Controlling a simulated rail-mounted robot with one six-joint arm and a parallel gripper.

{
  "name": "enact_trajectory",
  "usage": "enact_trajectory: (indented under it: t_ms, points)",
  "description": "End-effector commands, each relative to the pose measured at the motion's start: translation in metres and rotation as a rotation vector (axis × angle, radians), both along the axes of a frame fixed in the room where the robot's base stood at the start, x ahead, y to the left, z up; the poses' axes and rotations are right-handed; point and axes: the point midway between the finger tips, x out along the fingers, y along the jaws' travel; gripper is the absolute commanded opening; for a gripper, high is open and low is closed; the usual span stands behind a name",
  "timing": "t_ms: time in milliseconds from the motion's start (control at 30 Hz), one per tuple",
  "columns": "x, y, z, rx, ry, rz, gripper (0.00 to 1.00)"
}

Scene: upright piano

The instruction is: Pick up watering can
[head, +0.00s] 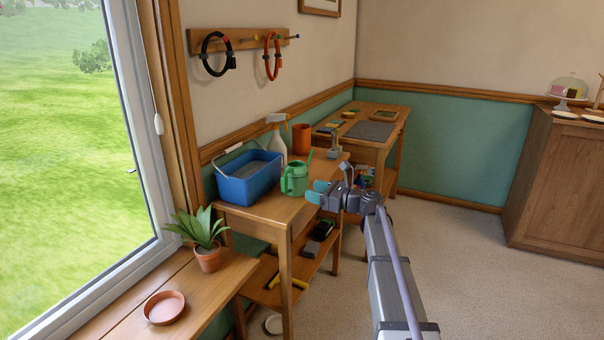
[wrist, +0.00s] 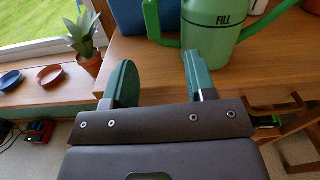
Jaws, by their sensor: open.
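The green watering can (head: 295,179) stands upright on the wooden side table, in front of the blue tub. In the wrist view the watering can (wrist: 214,36) is at the top right, with "FILL" on its body, its handle to the left and its spout rising to the right; its top is cut off. My gripper (head: 318,191) is open and empty, just right of the can in the head view. In the wrist view my gripper's fingers (wrist: 160,80) are spread apart, short of the can, with the right finger nearest it. I see no contact clearly.
A blue tub (head: 247,180), a spray bottle (head: 276,138) and an orange pot (head: 301,139) stand close behind the can. A potted plant (head: 204,240) and a terracotta saucer (head: 165,307) sit on the windowsill. The table (head: 262,207) has a shelf below holding items.

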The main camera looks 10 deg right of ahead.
Motion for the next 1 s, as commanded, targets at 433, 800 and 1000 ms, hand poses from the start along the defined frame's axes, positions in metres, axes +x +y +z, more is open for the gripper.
enact_trajectory:
  t_ms: [433,800,1000]
  points:
    - [0.021,0.024,0.000,0.054,0.065,-0.002,0.51]
    - [0.045,0.052,0.002,0.053,0.064,-0.004,0.51]
    - [0.069,0.079,0.003,0.052,0.064,-0.003,0.51]
